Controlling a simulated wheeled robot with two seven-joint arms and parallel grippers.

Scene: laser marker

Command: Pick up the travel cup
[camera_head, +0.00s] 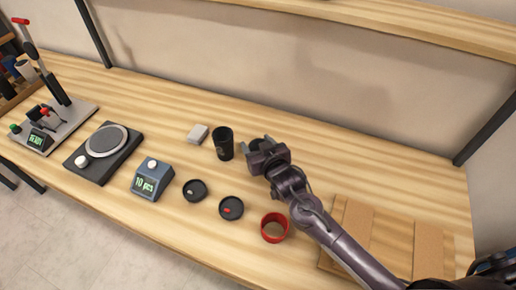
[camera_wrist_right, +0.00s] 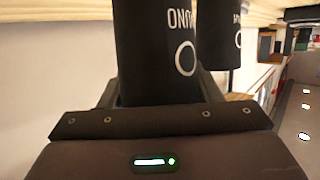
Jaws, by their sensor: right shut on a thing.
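Two black travel cups are in view. One black cup (camera_head: 224,143) stands upright and free on the bench, left of my right gripper. My right gripper (camera_head: 262,151) is shut on the other black cup, mostly hidden behind it in the head view. In the right wrist view the held cup (camera_wrist_right: 155,50) is between the fingers, with white lettering and a ring mark. The free cup (camera_wrist_right: 219,40) shows behind it to the right. Whether the held cup touches the bench cannot be told. My left gripper is not in view.
A black lid with a grey tab (camera_head: 194,190), one with a red tab (camera_head: 231,208) and a red ring (camera_head: 274,227) lie in front. A blue counter box (camera_head: 150,180), a scale (camera_head: 103,150) and a lever press (camera_head: 50,115) stand left. Cardboard (camera_head: 350,228) lies right.

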